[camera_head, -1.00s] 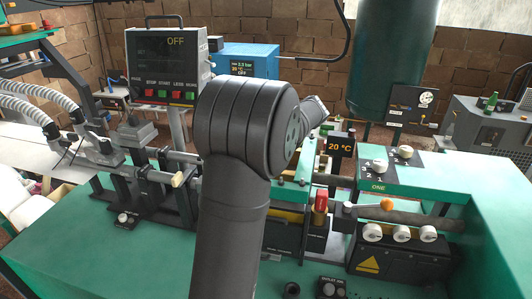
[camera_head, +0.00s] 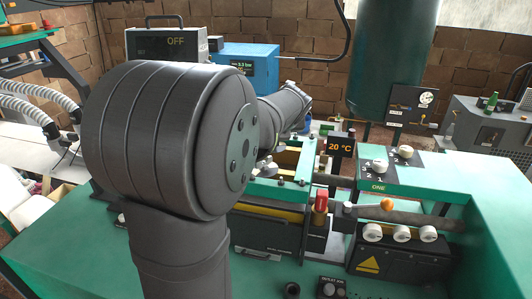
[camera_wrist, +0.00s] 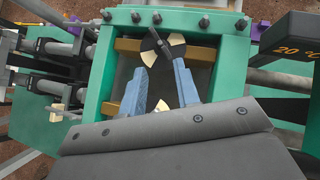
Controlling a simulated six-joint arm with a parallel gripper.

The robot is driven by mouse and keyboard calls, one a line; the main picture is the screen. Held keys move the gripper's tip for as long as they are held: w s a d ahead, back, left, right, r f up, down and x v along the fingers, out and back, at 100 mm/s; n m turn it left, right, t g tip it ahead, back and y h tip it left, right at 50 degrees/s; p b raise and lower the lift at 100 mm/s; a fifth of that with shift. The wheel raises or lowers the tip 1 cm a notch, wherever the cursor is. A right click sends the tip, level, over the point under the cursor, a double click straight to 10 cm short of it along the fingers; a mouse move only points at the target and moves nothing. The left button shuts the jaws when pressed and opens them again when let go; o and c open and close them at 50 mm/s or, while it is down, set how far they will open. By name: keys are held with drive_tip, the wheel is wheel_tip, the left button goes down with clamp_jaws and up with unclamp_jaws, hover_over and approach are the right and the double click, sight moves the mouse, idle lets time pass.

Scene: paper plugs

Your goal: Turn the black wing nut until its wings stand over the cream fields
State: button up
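In the wrist view, a round dial with black and cream fields sits at the far side of a green frame. One cream field (camera_wrist: 176,39) is at its upper right, another (camera_wrist: 149,57) at its lower left. The black wing nut (camera_wrist: 155,41) is at the dial's middle; it is hard to tell from the black fields, so its exact wing angle is unclear. My gripper (camera_wrist: 160,67) is open and empty, its two blue-grey fingers pointing at the dial and spread apart, just short of or over its near edge. In the head view my arm hides gripper and wing nut.
The green frame (camera_wrist: 104,70) with brass-coloured bars surrounds the fingers. A black display reading 20 °C (camera_head: 341,147) stands to the right, near a red-topped part (camera_head: 320,201). A green control panel marked ONE (camera_head: 378,187) is farther right.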

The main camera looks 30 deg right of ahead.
drive_tip(key=v, duration=1)
drive_tip(key=s+a+n+h, duration=0.1)
drive_tip(key=s+a+n, duration=0.3)
drive_tip(key=n, duration=0.5)
drive_tip(key=s+a+f+n+h, duration=0.1)
drive_tip(key=s+a+n, duration=0.4)
drive_tip(key=n, duration=0.5)
drive_tip(key=shift+a+f+n+t+h, duration=0.2)
drive_tip(key=shift+a+n+t+h, duration=0.15)
drive_tip(key=shift+a+h, duration=0.4)
drive_tip(key=shift+s, duration=0.1)
drive_tip(key=w+d+m+y, duration=0.3)
drive_tip(key=w+d+m, duration=0.1)
drive_tip(key=d+m, duration=0.4)
drive_tip(key=w+d+m+y, duration=0.4)
drive_tip(key=w+d+m, duration=0.1)
drive_tip(key=d+m, duration=0.3)
drive_tip(key=x, duration=1.6)
drive_tip(key=shift+w+f, duration=0.1)
drive_tip(key=shift+w, duration=0.2)
